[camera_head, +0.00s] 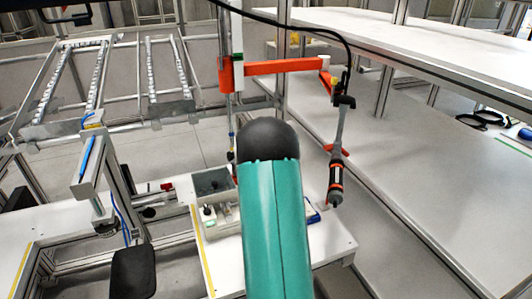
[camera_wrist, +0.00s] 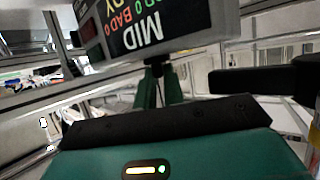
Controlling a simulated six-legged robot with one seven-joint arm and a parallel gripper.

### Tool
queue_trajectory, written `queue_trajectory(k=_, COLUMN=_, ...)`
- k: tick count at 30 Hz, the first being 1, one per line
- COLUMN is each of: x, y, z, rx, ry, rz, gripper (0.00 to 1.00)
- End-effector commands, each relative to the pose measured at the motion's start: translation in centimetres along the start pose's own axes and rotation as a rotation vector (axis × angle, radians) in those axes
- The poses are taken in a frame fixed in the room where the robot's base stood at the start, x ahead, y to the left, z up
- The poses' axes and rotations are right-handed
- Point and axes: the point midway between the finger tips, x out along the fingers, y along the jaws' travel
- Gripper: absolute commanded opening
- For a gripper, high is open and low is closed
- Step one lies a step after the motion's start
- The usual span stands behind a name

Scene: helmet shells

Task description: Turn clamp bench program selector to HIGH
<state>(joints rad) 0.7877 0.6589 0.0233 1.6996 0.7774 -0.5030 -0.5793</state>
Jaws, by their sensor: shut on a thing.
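In the wrist view the dark display unit (camera_wrist: 170,28) appears upside down at the top. It reads MID in white, with BAD 0 in red, a green line and a cut-off word ending in DY. Just below it is the small dark program selector knob (camera_wrist: 157,67). My gripper (camera_wrist: 157,80) has its two green fingers at the knob, shut on it. The knob's pointer and markings are hidden or too small to read. In the head view my teal arm covers my gripper, and neither the display nor the knob can be made out.
In the head view a grey bin (camera_head: 212,182) with small parts stands left of my arm on a white bench. A screwdriver (camera_head: 337,180) hangs from an orange bracket (camera_head: 270,67) to the right. A long white table (camera_head: 430,150) runs along the right side.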

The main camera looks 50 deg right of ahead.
Motion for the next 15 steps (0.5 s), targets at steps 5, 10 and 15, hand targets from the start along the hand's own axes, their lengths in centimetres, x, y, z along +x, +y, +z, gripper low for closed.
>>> queue_trajectory(k=5, x=0.03, y=-0.26, z=0.22, rx=0.025, ry=-0.002, rz=0.065, gripper=0.00)
queue_trajectory(k=10, x=0.01, y=-0.20, z=0.14, rx=0.040, ry=-0.002, rz=0.095, gripper=0.00)
queue_trajectory(k=15, x=0.01, y=-0.15, z=0.12, rx=0.040, ry=-0.002, rz=0.098, gripper=0.00)
